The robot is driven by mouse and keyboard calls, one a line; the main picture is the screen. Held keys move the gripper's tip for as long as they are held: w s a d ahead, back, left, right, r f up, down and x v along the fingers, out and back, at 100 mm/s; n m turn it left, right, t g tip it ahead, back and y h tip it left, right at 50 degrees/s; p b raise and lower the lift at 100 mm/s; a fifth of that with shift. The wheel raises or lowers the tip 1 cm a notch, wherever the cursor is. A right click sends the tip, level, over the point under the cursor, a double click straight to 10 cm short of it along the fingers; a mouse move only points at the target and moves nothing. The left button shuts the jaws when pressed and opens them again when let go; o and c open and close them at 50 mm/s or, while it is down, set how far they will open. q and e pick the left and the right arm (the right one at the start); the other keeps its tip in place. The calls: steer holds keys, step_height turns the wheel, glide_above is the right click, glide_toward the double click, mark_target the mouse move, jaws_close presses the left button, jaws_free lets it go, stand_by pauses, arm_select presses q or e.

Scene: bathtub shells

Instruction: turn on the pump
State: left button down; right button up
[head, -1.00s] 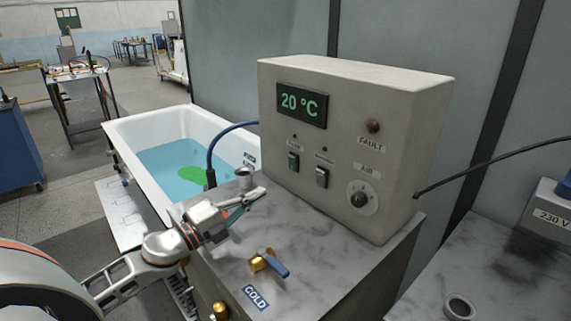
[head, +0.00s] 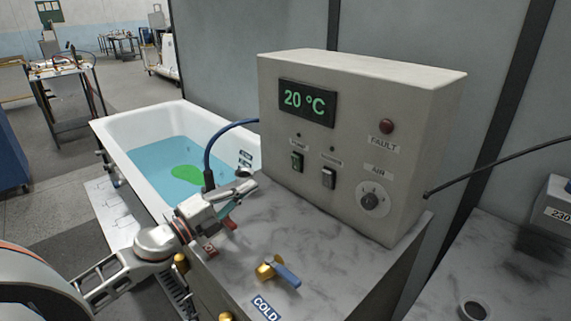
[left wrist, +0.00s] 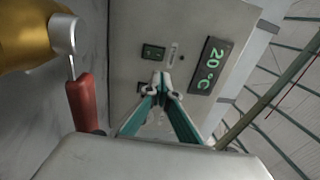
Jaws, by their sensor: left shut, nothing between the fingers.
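The control box (head: 345,165) stands on the marble counter. In the left wrist view the green switch (left wrist: 153,53) shows just beyond my fingertips. My left gripper (head: 248,188) is shut and empty, in front of and left of the box, below switch height and apart from it. Its teal-sided fingers meet at the tips in the left wrist view (left wrist: 160,85). My right gripper is not in view.
A blue-handled valve (head: 278,271) marked COLD stands on the counter (head: 330,235). A red-handled valve (left wrist: 82,103) is close beside my left gripper. The bathtub (head: 120,135) with water lies at left, with a blue hose (head: 212,150). The AIR knob (head: 371,200) is on the box's right.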

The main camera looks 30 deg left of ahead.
arm_select(q)
steer(key=p, duration=0.3)
glide_toward(294, 158)
steer(key=x, duration=0.5)
steer(key=shift+w, duration=0.2)
steer(key=shift+w+d, duration=0.3)
steer(key=shift+w, duration=0.35)
